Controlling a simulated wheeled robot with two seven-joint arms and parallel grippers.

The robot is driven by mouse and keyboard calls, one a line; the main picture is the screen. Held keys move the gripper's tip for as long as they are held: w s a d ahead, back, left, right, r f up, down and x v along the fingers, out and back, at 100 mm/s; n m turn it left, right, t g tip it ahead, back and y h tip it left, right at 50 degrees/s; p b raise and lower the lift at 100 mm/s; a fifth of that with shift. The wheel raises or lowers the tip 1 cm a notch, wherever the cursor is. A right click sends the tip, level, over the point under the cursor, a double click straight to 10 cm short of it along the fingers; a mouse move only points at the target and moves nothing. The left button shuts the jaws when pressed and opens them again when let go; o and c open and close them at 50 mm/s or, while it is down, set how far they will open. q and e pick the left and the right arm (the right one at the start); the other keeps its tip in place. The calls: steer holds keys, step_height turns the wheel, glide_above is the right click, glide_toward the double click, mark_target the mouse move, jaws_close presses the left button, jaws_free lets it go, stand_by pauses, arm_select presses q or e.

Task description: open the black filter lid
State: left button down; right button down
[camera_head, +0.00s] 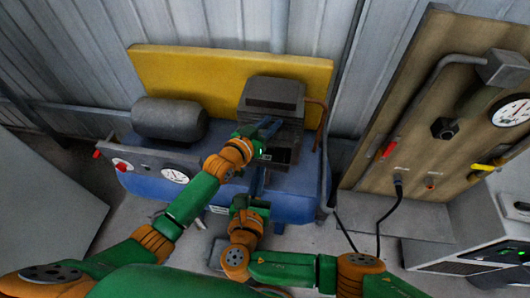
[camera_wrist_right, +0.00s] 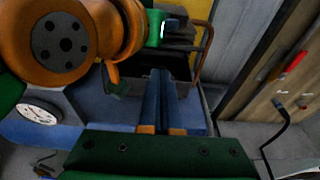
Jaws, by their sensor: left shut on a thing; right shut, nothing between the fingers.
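The black filter lid (camera_head: 274,92) is on the dark boxy filter housing at the back right of the blue compressor. My left gripper (camera_head: 268,128) is shut at the front of the lid, on what looks like its edge; its fingers hide the exact contact. In the right wrist view part of the dark housing (camera_wrist_right: 177,42) shows behind my left wrist. My right gripper (camera_head: 259,182) is shut and empty, low in front of the compressor and below my left gripper. Its blue fingers (camera_wrist_right: 163,85) lie together, apart from the lid.
The blue compressor (camera_head: 293,205) carries a dark cylinder (camera_head: 170,119) and a round gauge (camera_head: 175,174). A yellow panel (camera_head: 190,75) stands behind. A copper pipe (camera_head: 322,125) runs right of the housing. A wooden board (camera_head: 400,150) with valves and hoses stands at right.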

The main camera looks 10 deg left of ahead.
arm_select(q)
steer(key=shift+f, duration=0.15)
arm_select(e)
steer(key=x, duration=0.8)
steer(key=shift+w+f, duration=0.1)
